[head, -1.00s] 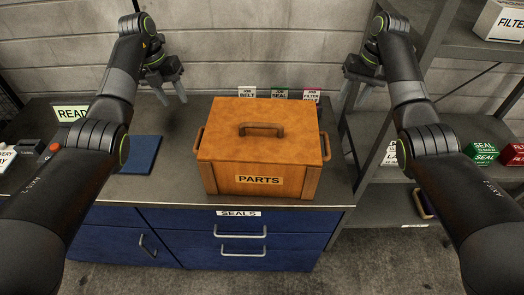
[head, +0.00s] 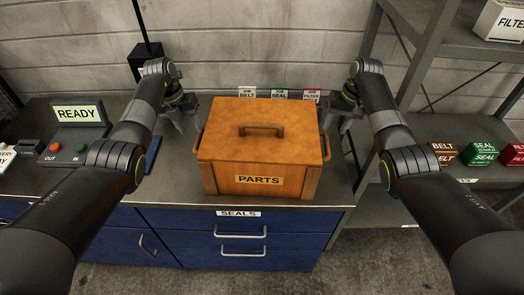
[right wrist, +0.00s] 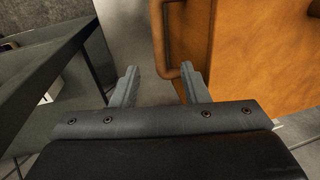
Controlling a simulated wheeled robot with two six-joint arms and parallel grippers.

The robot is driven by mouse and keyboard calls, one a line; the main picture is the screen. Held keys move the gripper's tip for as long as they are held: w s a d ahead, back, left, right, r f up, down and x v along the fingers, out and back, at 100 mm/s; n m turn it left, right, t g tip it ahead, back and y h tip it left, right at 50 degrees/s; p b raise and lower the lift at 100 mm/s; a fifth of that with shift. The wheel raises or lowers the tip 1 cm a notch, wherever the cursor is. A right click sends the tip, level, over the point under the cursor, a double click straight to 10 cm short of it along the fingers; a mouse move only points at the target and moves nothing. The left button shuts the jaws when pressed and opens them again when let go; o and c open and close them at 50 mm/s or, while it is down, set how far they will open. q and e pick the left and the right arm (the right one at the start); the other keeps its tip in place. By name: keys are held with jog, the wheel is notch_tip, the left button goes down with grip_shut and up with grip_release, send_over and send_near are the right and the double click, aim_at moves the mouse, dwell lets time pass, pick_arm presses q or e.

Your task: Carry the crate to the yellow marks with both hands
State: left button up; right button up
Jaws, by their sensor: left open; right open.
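The crate (head: 260,148) is an orange-brown lidded box marked PARTS. It stands on the grey worktop, with a handle on the lid and one on each side. My left gripper (head: 190,127) is open and empty, just left of the crate near its left side handle (head: 199,140). My right gripper (head: 337,124) is open beside the crate's right side handle (head: 326,146). In the right wrist view the handle (right wrist: 172,40) lies just beyond the open fingers (right wrist: 158,82), near the right finger. No yellow marks are visible.
A READY panel (head: 77,113) with red and green buttons stands at the left. Small job cards (head: 279,94) stand behind the crate. A grey shelf rack (head: 460,60) with red and green boxes is at the right. Blue drawers (head: 240,240) are below the worktop.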

aim_at(197, 140)
pick_arm(q)
jog(key=shift+d+f, duration=0.2)
jog(key=shift+f, duration=0.75)
jog(key=shift+d+f, duration=0.2)
jog(key=shift+f, duration=0.8)
jog(key=shift+d+f, duration=0.2)
jog(key=shift+f, duration=0.75)
pick_arm(e)
jog(key=shift+a+f, duration=0.2)
jog(key=shift+f, duration=0.75)
jog(key=shift+a+f, duration=0.2)
jog(key=shift+f, duration=0.8)
jog(key=shift+a+f, duration=0.2)
jog(key=shift+f, duration=0.75)
pick_arm(q)
grip_shut()
pick_arm(e)
grip_shut()
pick_arm(q)
jog(key=shift+w+r, duration=0.1)
jog(key=shift+r, duration=0.05)
pick_arm(e)
jog(key=shift+w+r, duration=0.15)
jog(key=shift+w, duration=0.05)
